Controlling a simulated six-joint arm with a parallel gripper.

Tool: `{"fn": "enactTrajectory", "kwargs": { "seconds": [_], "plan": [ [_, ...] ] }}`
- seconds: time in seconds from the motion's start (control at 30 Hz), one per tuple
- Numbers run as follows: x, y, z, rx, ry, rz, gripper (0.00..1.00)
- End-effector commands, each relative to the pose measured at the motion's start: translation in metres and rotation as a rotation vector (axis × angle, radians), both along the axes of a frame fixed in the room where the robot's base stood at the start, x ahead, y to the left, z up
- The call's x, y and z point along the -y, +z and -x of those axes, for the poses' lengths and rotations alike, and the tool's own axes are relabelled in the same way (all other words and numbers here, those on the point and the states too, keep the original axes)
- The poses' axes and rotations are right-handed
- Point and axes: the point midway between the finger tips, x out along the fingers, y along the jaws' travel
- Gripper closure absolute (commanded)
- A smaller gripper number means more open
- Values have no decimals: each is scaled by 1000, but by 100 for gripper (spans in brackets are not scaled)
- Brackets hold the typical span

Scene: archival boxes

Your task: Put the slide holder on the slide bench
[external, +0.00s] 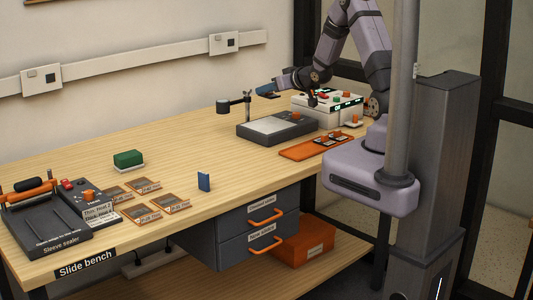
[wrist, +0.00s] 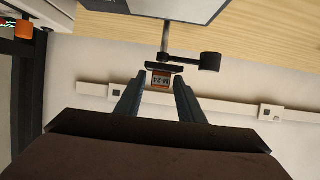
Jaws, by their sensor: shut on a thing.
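My gripper (external: 266,90) is raised above the back of the wooden slide bench (external: 200,140), behind the light pad. In the wrist view its two dark fingers (wrist: 160,82) are closed on a small orange-brown slide holder (wrist: 161,76) with a pale label that seems to read M-24. The slide holder is held at the fingertips, clear of the bench. I cannot make it out in the external view. The name plate "Slide bench" (external: 85,263) is on the front edge at the left.
Several labelled brown holders (external: 147,184) lie near the sleeve sealer (external: 45,222). A green block (external: 128,158) and a small blue block (external: 204,181) stand nearby. A light pad (external: 277,128) with a loupe arm (external: 232,105), an orange tray (external: 310,147) and a white device (external: 328,108) are rightward. The middle is clear.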

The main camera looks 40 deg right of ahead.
Motion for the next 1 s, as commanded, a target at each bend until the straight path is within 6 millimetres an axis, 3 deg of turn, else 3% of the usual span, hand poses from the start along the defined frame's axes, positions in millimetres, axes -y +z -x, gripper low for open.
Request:
{"fn": "enactTrajectory", "kwargs": {
  "seconds": [0.17, 0.37, 0.47, 0.6, 0.8, 1.0],
  "plan": [
    [-10, -4, -2, 0, 18, 0, 86],
    [-56, -20, -11, 1, 99, 0, 86],
    [-95, -29, -16, 2, 165, 0, 86],
    [-160, -40, -21, 3, 279, 2, 86],
    [-249, -41, -23, 5, 425, 1, 86],
    [-304, -37, -20, 4, 502, 1, 86]
  ]
}}
